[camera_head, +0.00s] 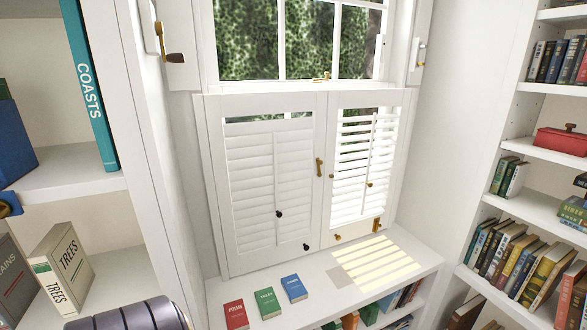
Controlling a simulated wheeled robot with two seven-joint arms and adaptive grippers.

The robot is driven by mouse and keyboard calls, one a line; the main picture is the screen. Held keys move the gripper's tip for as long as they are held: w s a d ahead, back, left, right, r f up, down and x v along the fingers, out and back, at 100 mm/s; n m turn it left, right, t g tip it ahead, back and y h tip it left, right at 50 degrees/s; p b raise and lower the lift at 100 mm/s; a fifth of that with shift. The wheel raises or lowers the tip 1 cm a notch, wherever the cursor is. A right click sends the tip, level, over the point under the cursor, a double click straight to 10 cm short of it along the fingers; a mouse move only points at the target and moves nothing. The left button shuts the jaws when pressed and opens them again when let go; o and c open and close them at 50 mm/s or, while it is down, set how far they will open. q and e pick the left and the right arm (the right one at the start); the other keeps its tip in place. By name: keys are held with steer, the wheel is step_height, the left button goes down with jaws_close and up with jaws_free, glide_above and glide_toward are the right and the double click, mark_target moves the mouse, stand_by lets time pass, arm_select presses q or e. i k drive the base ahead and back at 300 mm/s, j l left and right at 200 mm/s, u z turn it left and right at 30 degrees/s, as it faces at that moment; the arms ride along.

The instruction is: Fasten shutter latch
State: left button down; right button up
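The left shutter (244,220) has nearly closed slats, and the right shutter (343,215) has open slats that let light through. Both panels stand side by side in the lower window and look closed or nearly so. A brass latch (319,167) sits upright on the left shutter's inner edge, beside the seam. A small brass piece (331,176) is on the right shutter's edge, a little lower; the latch does not visibly reach across to it. Neither gripper shows. A grey cylindrical part of my arm is at the bottom left.
The sill (420,257) holds a red book (236,315), a green book (268,303) and a blue book (294,288) before the left shutter. Brass hardware (376,225) is low on the right shutter. Bookshelves flank the window; a red box (562,141) sits at right.

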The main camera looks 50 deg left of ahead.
mark_target(319, 163)
steer(key=u, duration=1.35)
